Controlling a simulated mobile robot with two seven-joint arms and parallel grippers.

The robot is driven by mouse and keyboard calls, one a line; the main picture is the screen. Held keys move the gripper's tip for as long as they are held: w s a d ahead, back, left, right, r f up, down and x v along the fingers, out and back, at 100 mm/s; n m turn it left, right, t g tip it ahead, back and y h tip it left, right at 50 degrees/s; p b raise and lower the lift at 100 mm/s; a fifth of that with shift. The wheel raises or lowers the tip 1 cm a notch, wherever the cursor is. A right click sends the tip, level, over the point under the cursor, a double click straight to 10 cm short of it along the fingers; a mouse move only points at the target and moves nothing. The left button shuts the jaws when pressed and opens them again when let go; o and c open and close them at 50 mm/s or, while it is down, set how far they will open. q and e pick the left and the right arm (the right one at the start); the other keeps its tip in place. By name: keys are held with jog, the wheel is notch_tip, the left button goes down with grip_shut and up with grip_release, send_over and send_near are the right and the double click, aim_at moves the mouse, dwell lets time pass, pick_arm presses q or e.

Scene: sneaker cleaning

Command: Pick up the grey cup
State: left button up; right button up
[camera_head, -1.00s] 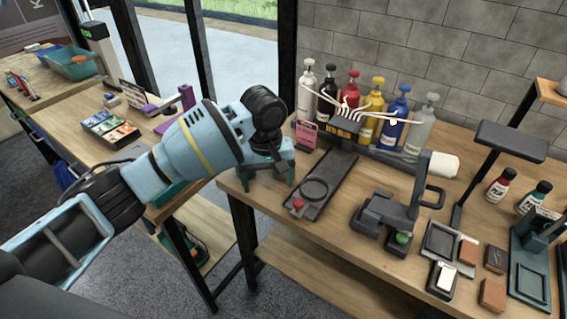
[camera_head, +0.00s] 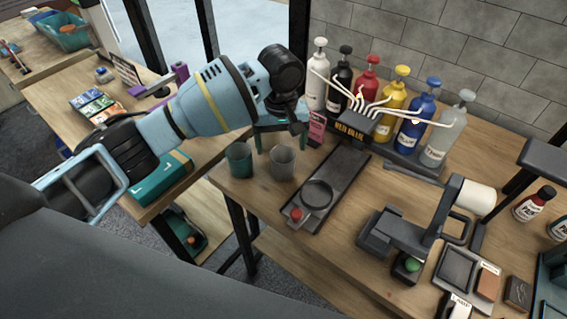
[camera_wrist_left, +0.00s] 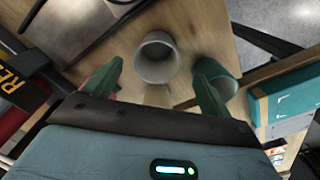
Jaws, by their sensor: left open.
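The grey cup (camera_head: 283,163) stands upright on the wooden table near its left end, and a green cup (camera_head: 239,160) stands just left of it. In the left wrist view the grey cup (camera_wrist_left: 157,58) lies ahead, between the lines of the two fingers, and the green cup (camera_wrist_left: 218,76) is beside the right-hand finger. My left gripper (camera_head: 281,128) is open, with its green fingers over the table just behind the cups. In the left wrist view the open gripper (camera_wrist_left: 155,80) has nothing between its fingers. My right gripper is not in view.
A dark tray with a round dish (camera_head: 317,195) lies right of the grey cup. A rack of pump bottles (camera_head: 368,75) stands behind, with a pink card (camera_head: 317,128) close to my gripper. A teal box (camera_head: 161,178) lies on the other table at left.

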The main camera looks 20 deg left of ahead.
aim_at(283, 160)
pick_arm(q)
jog(key=shift+w+f, duration=0.1)
jog(key=shift+f, duration=0.7)
jog(key=f, duration=0.5)
jog(key=shift+d, duration=0.2)
jog(key=shift+r, duration=0.1)
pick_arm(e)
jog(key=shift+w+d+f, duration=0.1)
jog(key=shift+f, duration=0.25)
pick_arm(q)
jog(key=c, duration=1)
jog(key=shift+r, duration=0.1)
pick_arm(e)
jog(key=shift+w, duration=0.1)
